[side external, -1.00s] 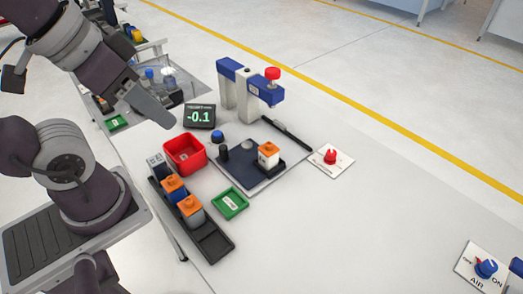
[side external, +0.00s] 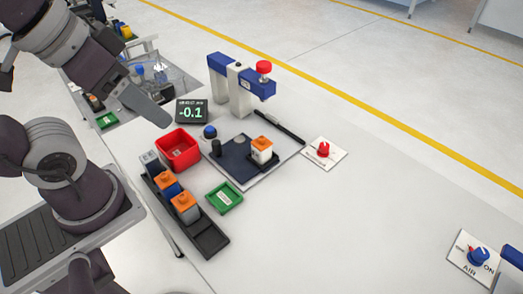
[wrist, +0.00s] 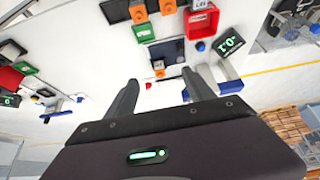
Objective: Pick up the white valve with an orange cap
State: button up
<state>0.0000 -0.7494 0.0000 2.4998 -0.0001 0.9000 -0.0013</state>
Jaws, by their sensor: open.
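The white valve with an orange cap (side external: 262,150) stands upright on a dark plate (side external: 237,164) in the side view. In the wrist view the valve's orange cap (wrist: 159,65) appears small, beyond the gap between the fingers. A black rack (side external: 212,241) holds a blue valve with an orange cap (side external: 166,184) and a greyish valve with an orange cap (side external: 185,209). My gripper (side external: 163,120) is open and empty, raised above and left of the white valve. In the wrist view its two fingers (wrist: 160,80) are spread apart.
A red bin (side external: 178,149) and a green tray (side external: 224,197) stand left of the plate. A blue-and-white press with a red knob (side external: 241,85) and a display (side external: 191,111) stand behind. A red switch (side external: 323,151) sits at right.

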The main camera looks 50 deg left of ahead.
jog(key=w+f+n+g, duration=0.1)
jog(key=w+n+g, duration=0.1)
jog(key=w+n, duration=0.55)
jog(key=n+g, duration=0.3)
jog(key=n, duration=0.7)
send_over(261, 147)
jog(key=w+a, duration=0.1)
jog(key=a, duration=0.1)
jog(key=f, duration=1.4)
jog(key=shift+d+f, duration=0.2)
jog(key=shift+f, duration=0.2)
jog(key=shift+g, duration=0.3)
notch_tip(261, 147, down, 8)
jog(key=shift+w+f, duration=0.1)
jog(key=shift+w, duration=0.05)
grip_shut()
